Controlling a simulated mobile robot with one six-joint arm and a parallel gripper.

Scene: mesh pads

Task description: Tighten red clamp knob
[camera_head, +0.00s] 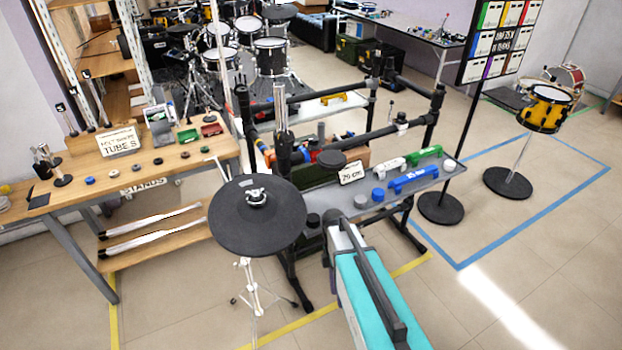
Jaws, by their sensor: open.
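Black drum rack (375,132) stands in the middle with posts, cross bars and clamps. Small red-orange parts (332,158) show low behind its front bar, beside a blue part. They are too small for me to tell whether one is the red clamp knob. Another orange-red part (263,149) shows left of the upright post with a silver tube (280,105). My gripper cannot be made out in this view.
A round black cymbal pad (257,215) on a stand is in front of the rack. A teal and grey long body (378,285) reaches up from the bottom edge. A grey shelf (437,178) holds blue and green handles. A wooden table (75,190) is left.

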